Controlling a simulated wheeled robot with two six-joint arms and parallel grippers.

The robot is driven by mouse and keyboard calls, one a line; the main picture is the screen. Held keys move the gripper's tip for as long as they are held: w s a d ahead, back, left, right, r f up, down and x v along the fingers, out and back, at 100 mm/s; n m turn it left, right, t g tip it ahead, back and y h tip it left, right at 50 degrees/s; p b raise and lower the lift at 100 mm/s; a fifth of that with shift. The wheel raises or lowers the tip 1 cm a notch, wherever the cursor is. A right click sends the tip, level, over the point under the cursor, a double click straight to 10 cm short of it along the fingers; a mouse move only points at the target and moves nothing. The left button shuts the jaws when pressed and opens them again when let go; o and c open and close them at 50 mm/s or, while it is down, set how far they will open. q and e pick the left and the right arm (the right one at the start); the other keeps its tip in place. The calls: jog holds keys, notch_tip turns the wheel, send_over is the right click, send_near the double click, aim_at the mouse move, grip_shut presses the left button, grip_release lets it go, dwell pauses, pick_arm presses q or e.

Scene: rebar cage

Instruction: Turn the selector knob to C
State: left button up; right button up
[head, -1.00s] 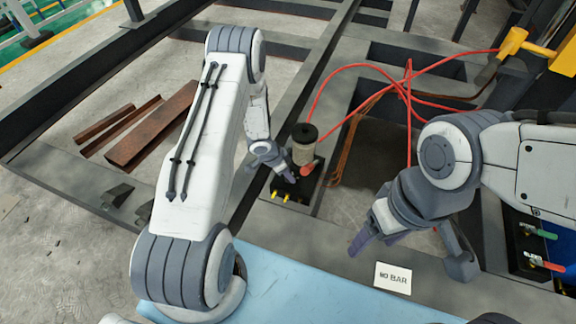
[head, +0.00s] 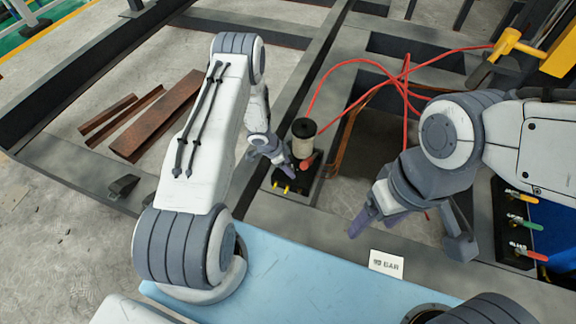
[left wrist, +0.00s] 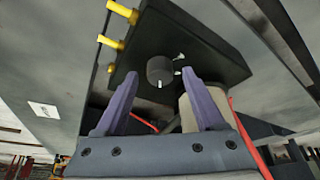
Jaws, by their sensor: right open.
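The round dark selector knob (left wrist: 160,71) shows in the left wrist view on the face of a black box (left wrist: 205,48). A white mark on it points toward the bottom of the picture. Small white marks beside it are unreadable, so I cannot tell which is C. My left gripper (left wrist: 158,80) is open, its fingertips apart on either side of the knob in the picture; contact is not visible. In the head view my left gripper (head: 279,160) is beside the black box (head: 292,186), and the knob is hidden. My right gripper (head: 408,232) is open and empty, away from the box.
A pale cylinder with a black top (head: 303,140) stands by the box, near a red hose (head: 340,65). Yellow fittings (left wrist: 113,43) stick out of the box. A labelled card (head: 386,263) lies on the frame's front beam. Coloured valve handles (head: 525,224) are at right.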

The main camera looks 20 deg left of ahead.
pick_arm(q)
jog(key=shift+r, duration=0.1)
jog(key=p+v, duration=0.3)
jog(key=v, duration=0.7)
jog(key=shift+r, duration=0.15)
